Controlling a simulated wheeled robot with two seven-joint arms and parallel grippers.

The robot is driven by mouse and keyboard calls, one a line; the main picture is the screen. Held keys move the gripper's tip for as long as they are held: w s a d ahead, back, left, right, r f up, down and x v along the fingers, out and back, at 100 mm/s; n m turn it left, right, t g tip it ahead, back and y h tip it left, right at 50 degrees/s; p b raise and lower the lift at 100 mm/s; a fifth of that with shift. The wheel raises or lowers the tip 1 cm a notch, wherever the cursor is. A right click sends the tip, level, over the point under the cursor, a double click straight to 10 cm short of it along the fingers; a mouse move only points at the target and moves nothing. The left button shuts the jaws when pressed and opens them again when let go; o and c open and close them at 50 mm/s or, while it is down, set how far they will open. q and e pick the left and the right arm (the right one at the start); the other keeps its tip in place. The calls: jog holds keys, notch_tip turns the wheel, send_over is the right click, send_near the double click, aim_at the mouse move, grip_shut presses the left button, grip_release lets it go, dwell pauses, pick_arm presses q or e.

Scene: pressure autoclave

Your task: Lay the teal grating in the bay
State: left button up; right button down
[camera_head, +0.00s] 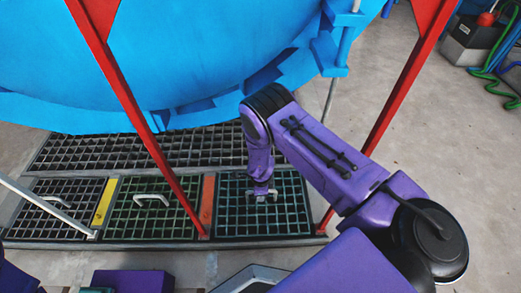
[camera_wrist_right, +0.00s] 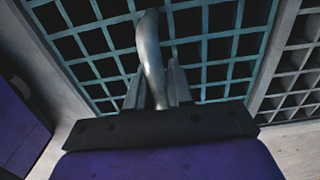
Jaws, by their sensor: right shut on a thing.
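The teal grating (camera_head: 236,221) is at the right end of the front row, in front of the big blue vessel. It looks nearly level with the bay's frame (camera_head: 290,240); I cannot tell if it rests fully in the bay or sits slightly above it. My right gripper (camera_head: 262,193) reaches down over its middle. In the right wrist view the gripper (camera_wrist_right: 158,92) is shut on the grey bar handle (camera_wrist_right: 150,45), with the teal bars (camera_wrist_right: 115,68) below. My left gripper is not in view.
A green grating (camera_head: 125,222) and a dark grating (camera_head: 40,222) with handles lie to the left, separated by orange (camera_head: 207,200) and yellow (camera_head: 104,202) strips. Red struts (camera_head: 405,85) slant down on both sides of my right arm. The blue vessel (camera_head: 190,60) overhangs behind.

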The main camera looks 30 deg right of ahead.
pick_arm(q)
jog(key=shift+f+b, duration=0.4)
pick_arm(e)
jog(key=shift+f, duration=0.55)
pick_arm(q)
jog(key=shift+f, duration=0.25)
pick_arm(e)
jog(key=shift+f, duration=0.3)
pick_arm(q)
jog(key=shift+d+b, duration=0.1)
jog(key=shift+b, duration=0.2)
pick_arm(e)
jog(key=c, duration=0.9)
grip_release()
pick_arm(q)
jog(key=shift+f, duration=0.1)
pick_arm(e)
jog(key=shift+f, duration=0.15)
notch_tip(320, 180, up, 12)
jog(key=p, duration=0.5)
jog(key=shift+f+p, duration=0.25)
jog(key=shift+p, duration=0.15)
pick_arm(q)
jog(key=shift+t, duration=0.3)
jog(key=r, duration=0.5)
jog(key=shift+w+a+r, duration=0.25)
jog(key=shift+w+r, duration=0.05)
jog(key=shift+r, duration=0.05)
